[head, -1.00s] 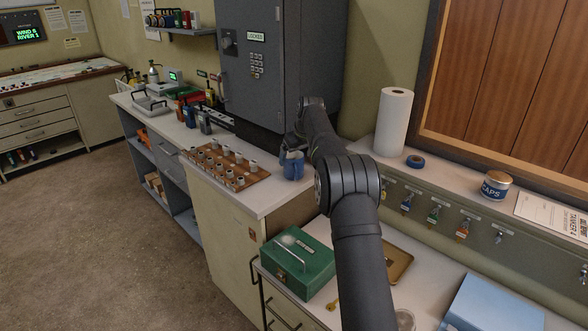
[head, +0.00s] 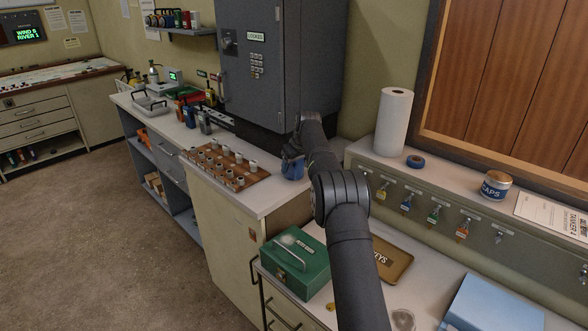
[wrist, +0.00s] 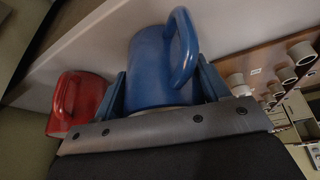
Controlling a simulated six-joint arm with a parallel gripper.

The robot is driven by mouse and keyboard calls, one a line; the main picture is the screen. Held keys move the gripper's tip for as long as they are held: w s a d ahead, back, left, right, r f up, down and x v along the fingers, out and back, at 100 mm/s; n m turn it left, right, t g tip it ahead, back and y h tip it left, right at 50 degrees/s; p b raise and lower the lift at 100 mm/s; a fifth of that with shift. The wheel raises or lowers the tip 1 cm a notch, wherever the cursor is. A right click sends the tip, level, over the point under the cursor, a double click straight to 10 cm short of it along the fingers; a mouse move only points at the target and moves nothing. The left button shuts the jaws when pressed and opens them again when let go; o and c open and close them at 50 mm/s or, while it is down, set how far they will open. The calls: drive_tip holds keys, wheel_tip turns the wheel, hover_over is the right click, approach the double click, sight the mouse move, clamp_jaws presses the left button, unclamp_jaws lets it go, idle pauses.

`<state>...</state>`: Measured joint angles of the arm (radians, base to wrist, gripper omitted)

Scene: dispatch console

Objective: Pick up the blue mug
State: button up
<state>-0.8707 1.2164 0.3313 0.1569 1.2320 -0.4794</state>
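The blue mug (head: 292,169) stands at the right end of the counter below the grey locker, partly hidden by my arm in the head view. In the wrist view the blue mug (wrist: 160,70) is large, its handle toward the top right. My gripper (wrist: 161,85) has one finger on each side of it, both very close to its walls. I cannot tell whether the fingers press on it. In the head view the gripper is mostly hidden behind my arm.
A red mug (wrist: 77,103) is close by on the left in the wrist view. A wooden rack (head: 236,183) with several pale pegs is left of the blue mug. The locker (head: 268,65) rises behind. A green cash box (head: 296,262) sits on the lower desk.

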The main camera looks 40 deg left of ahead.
drive_tip(key=c, duration=0.5)
drive_tip(key=shift+c, duration=0.2)
drive_tip(key=shift+r, duration=0.1)
